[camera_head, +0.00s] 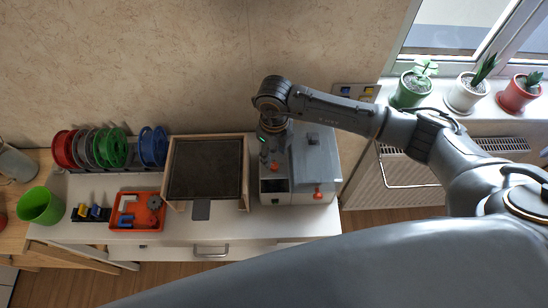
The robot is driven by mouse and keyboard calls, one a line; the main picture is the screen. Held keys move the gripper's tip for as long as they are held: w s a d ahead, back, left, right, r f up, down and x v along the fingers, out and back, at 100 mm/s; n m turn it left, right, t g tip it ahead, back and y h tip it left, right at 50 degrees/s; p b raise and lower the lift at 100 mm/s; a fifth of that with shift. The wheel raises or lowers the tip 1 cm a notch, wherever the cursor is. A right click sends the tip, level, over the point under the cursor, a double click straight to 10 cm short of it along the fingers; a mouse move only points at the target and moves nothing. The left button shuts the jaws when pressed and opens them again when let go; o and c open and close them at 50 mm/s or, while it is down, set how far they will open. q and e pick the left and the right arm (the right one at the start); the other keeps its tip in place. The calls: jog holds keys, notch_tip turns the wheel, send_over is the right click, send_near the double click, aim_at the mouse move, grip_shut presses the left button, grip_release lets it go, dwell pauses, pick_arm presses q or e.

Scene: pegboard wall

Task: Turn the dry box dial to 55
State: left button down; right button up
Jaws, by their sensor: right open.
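The dry box (316,158) is a pale grey box with a clear-looking lid, at the right end of the white cabinet. An orange dial-like knob (318,192) is on its front side. A dark panel (273,186) and a second small orange part (275,166) are to the left of it. The dial's reading is too small to make out. My right gripper (273,146) is open, above the left part of the box and behind the orange knob, apart from it. Its fingers are small and partly merge with the box behind. My left gripper is not in view.
A wood-framed box with a dark plate (205,168) stands left of the dry box. An orange tray (137,212), colored spools (112,147) and a green cup (40,206) are further left. Potted plants (465,92) line the windowsill at right. The wall is close behind.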

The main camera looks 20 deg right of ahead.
aim_at(274, 165)
notch_tip(274, 165, down, 4)
jog(key=shift+f+p, duration=0.1)
jog(key=shift+p, duration=0.35)
jog(key=shift+f, duration=0.55)
jog(key=shift+c, duration=1.3)
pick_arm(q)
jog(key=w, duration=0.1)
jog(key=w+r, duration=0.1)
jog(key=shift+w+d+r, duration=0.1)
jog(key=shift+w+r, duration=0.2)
pick_arm(e)
grip_shut()
